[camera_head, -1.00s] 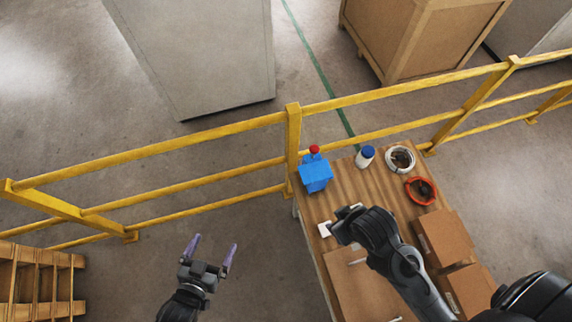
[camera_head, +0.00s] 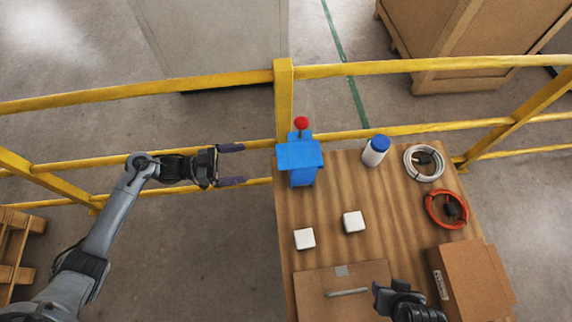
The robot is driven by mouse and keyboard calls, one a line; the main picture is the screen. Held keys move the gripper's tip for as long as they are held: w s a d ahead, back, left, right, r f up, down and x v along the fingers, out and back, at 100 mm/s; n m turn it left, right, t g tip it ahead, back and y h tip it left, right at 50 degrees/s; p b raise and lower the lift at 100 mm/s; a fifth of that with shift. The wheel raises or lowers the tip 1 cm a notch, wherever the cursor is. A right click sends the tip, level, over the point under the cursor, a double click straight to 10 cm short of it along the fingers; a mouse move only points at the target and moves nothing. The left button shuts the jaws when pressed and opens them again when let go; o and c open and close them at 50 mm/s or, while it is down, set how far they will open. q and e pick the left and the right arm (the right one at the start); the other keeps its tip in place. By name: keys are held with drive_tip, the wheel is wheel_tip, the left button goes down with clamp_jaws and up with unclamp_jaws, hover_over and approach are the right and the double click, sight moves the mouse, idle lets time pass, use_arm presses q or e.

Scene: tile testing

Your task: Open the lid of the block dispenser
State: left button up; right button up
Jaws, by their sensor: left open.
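The blue block dispenser (camera_head: 302,175) stands upright at the back left corner of the wooden table. Its flat blue lid (camera_head: 299,155) is on top and looks shut, with a red knob (camera_head: 301,123) on a post behind it. My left gripper (camera_head: 238,165) is open and empty, left of the dispenser, its fingers pointing right towards it with a gap between. My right gripper (camera_head: 384,299) is at the lower edge near the cardboard box; only part of it shows, and its fingers are not clear.
Two white blocks (camera_head: 304,239) (camera_head: 353,222) lie on the table (camera_head: 390,215). A white bottle with a blue cap (camera_head: 375,150), a white cable coil (camera_head: 424,163) and an orange coil (camera_head: 446,209) are at the right. Cardboard boxes (camera_head: 340,290) (camera_head: 470,280) lie in front. A yellow railing (camera_head: 180,88) runs behind.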

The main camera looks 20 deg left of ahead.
use_arm(q)
approach(299, 155)
drive_tip(key=x, duration=0.3)
drive_tip(key=shift+b, duration=0.3)
use_arm(e)
drive_tip(key=shift+d+f, duration=0.1)
drive_tip(key=shift+f, duration=0.6)
